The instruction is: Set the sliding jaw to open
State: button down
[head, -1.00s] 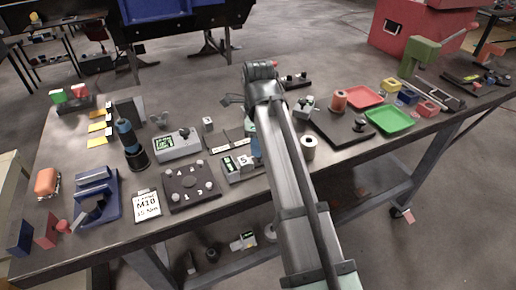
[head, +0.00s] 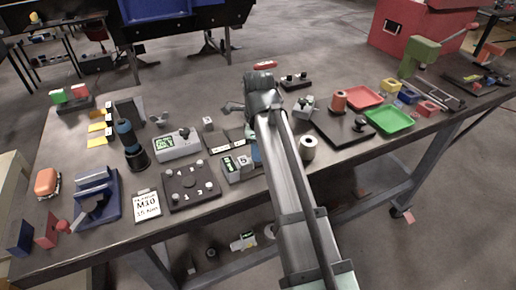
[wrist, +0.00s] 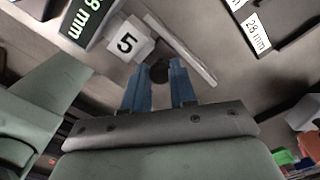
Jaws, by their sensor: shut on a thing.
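A gauge with a lit display (head: 229,166) stands mid-table near the front edge, beside a white block marked 5 (head: 245,161). In the wrist view the display (wrist: 82,20) shows a partly cut-off "8 mm", and the block marked 5 (wrist: 126,43) is beside a pale bar (wrist: 181,50). My gripper (wrist: 160,82) has its blue fingers shut on a dark round knob (wrist: 159,71), close to the block and bar. Whether this knob belongs to the sliding jaw I cannot tell. In the head view my arm mostly hides my gripper (head: 256,155).
Left of the gauge is a dark plate with numbered knobs (head: 189,186); behind it is a grey box with a green display (head: 176,144). Dark plates with white labels (head: 222,143) lie behind the gauge. A white roll (head: 309,147) stands to the right.

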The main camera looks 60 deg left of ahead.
jog(key=shift+w, duration=0.1)
dwell(0.3)
jog(key=shift+w, duration=1.85)
jog(key=c, duration=1.2)
grip_release()
jog(key=shift+r, duration=0.1)
notch_tip(320, 180, up, 14)
jog(key=shift+f, duration=0.2)
